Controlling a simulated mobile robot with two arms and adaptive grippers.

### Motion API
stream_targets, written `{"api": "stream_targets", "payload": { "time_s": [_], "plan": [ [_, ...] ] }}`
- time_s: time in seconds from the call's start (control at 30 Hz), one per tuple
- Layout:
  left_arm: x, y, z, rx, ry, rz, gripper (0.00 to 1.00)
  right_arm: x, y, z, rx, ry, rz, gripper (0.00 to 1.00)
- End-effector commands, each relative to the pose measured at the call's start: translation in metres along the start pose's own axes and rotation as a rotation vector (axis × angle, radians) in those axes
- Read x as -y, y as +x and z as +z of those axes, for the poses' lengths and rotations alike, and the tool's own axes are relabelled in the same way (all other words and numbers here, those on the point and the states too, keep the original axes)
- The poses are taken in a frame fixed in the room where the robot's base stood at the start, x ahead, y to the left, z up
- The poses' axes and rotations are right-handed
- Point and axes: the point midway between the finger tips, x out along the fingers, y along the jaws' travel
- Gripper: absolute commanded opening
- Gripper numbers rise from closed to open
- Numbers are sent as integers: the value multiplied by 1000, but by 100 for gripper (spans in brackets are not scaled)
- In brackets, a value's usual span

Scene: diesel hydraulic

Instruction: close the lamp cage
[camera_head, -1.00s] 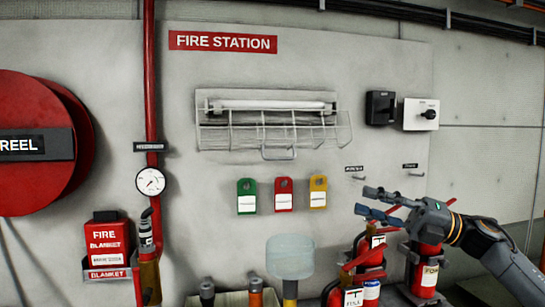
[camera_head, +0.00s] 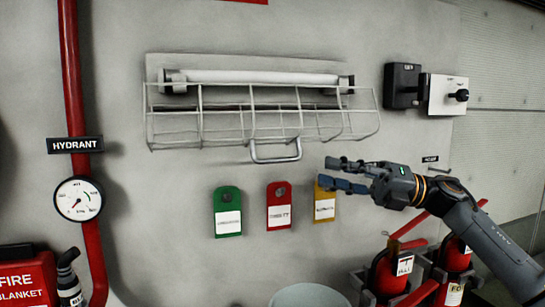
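The lamp cage (camera_head: 225,128) is a white wire frame on the wall. It juts out below and in front of the white lamp tube (camera_head: 262,78), and the tube's upper part shows uncovered above the wires. A U-shaped handle (camera_head: 276,160) hangs at the middle of the cage's lower front edge. My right gripper (camera_head: 333,174) comes in from the right, its dark fingers pointing left and spread apart, with nothing visible between them. It is just right of and slightly below the handle in the picture, apart from it. My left gripper is out of view.
Green (camera_head: 228,212), red (camera_head: 279,206) and yellow (camera_head: 324,204) tags hang below the cage. A black box (camera_head: 402,86) and a white switch box (camera_head: 446,95) are to its right. Red extinguishers (camera_head: 388,272) stand beneath my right arm. A red pipe and gauge (camera_head: 79,198) are at left.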

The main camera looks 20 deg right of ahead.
Motion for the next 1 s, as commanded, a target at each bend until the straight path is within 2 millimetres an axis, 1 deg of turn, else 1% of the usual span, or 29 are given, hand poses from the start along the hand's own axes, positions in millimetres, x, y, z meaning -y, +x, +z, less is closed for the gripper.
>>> {"api": "stream_targets", "payload": {
  "time_s": [0.03, 0.3, 0.4, 0.5, 0.6, 0.7, 0.97, 1.0],
  "plan": [
    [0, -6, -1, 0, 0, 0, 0, -3, 12, 1, -3, 0, 2, 32],
    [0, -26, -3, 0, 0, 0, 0, -4, 71, 1, -3, 1, 4, 32],
    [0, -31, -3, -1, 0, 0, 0, -4, 88, 1, -3, 0, 3, 32],
    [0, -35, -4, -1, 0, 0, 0, -3, 102, 1, -1, 1, 2, 32],
    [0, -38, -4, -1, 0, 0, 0, -2, 111, 1, 0, 1, 2, 32],
    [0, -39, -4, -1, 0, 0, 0, -1, 116, 0, 0, 0, 1, 32],
    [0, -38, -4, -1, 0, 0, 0, 0, 117, 0, 0, 0, 1, 32],
    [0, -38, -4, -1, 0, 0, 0, 0, 117, 0, 0, 0, 1, 30]
  ]
}}
